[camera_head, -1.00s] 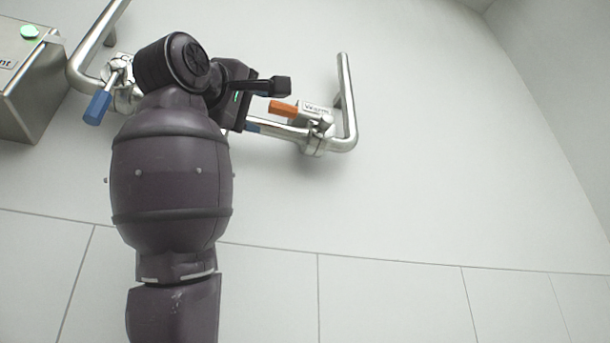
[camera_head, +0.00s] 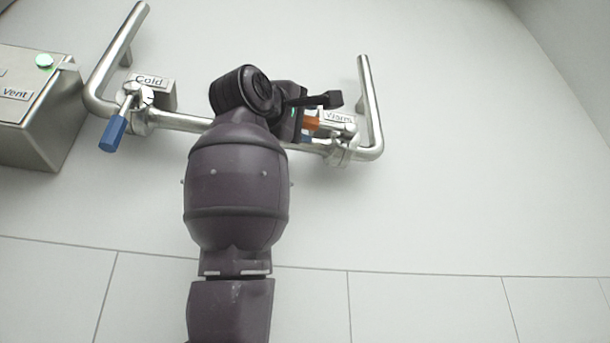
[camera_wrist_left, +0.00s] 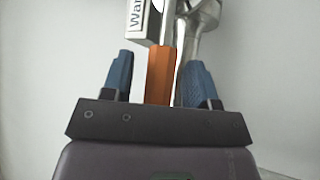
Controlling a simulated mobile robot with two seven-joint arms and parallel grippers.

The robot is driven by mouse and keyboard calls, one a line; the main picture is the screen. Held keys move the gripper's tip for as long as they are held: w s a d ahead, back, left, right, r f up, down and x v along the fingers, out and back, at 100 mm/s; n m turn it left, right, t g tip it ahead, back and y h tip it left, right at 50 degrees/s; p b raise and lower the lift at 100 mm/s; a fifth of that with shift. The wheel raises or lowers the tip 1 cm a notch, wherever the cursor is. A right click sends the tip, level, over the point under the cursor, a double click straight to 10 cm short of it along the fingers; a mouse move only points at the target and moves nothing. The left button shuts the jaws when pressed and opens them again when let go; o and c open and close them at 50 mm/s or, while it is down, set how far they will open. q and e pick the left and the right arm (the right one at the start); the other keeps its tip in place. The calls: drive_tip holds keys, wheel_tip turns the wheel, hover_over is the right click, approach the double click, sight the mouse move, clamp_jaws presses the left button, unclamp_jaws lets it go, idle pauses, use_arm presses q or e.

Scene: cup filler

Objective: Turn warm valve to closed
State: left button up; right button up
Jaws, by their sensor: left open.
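The warm valve (camera_head: 340,150) sits on the steel pipe at the right, with its "Warm" label (camera_head: 339,116) just above. Its orange handle (camera_head: 312,123) points left, roughly along the pipe, and is partly hidden by my left gripper (camera_head: 318,118). In the left wrist view the orange handle (camera_wrist_left: 160,72) stands between the two blue fingertips of the open left gripper (camera_wrist_left: 160,80). The handle's lower end is hidden behind the gripper body. My right gripper is in neither view.
The cold valve's blue handle (camera_head: 112,134) hangs down and left from the same pipe, under a "Cold" label (camera_head: 150,82). The wall right of the pipe is clear.

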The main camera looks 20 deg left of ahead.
use_arm(q)
drive_tip(key=shift+w+d+r, duration=0.15)
drive_tip(key=shift+w, duration=0.25)
clamp_jaws()
